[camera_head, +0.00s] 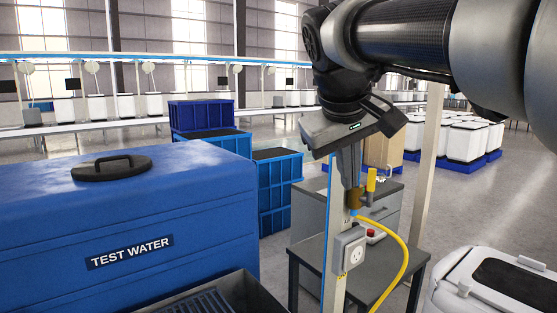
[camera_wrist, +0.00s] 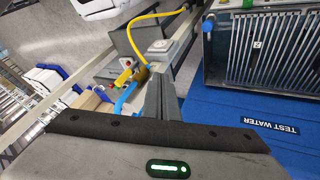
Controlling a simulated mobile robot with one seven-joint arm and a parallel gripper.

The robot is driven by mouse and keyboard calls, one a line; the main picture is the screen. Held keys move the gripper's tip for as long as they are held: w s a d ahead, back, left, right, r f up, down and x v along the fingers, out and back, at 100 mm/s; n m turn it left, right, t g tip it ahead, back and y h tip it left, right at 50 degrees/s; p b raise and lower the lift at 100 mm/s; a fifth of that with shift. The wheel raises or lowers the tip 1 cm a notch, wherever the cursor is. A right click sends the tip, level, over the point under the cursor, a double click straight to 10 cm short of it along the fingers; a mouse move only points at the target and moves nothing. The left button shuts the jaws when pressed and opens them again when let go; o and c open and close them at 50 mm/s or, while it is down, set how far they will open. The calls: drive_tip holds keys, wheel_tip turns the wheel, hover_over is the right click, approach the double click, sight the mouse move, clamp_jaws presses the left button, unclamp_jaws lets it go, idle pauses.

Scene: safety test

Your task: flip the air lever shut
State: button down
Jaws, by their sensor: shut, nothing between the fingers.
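The air lever (camera_head: 371,180) is a short yellow handle on a brass valve (camera_head: 355,199) fixed to a pale post. In the head view the lever stands upright, just right of my gripper's fingertips. A yellow hose (camera_head: 404,252) curves down from the valve. My gripper (camera_head: 351,184) points down, shut and empty, with its tips close above the valve; I cannot tell if they touch it. In the wrist view the yellow lever (camera_wrist: 124,77) shows left of my fingertips (camera_wrist: 158,76), beside a blue pipe (camera_wrist: 126,99). The fingers partly hide the valve.
A grey socket box (camera_head: 350,250) is on the post below the valve. A grey table (camera_head: 384,262) with a red button (camera_head: 372,233) stands behind it. The blue TEST WATER tank (camera_head: 130,215) fills the left. A white-lidded unit (camera_head: 462,280) is at lower right. Blue crates (camera_head: 279,190) stand behind.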

drive_tip(key=shift+h, duration=0.3)
drive_tip(key=w+r, duration=0.1)
drive_tip(key=r, duration=0.1)
drive_tip(key=w+r, duration=0.2)
drive_tip(key=shift+w+r+p, duration=0.25)
drive_tip(key=shift+w+p, duration=0.05)
drive_tip(key=shift+f, duration=0.1)
drive_tip(key=w+d+f+b, duration=0.1)
drive_tip(key=w+d+f, duration=0.5)
drive_tip(key=f, duration=0.2)
drive_tip(key=shift+w+d, duration=0.3)
drive_tip(key=shift+w, duration=0.1)
drive_tip(key=shift+r, duration=0.2)
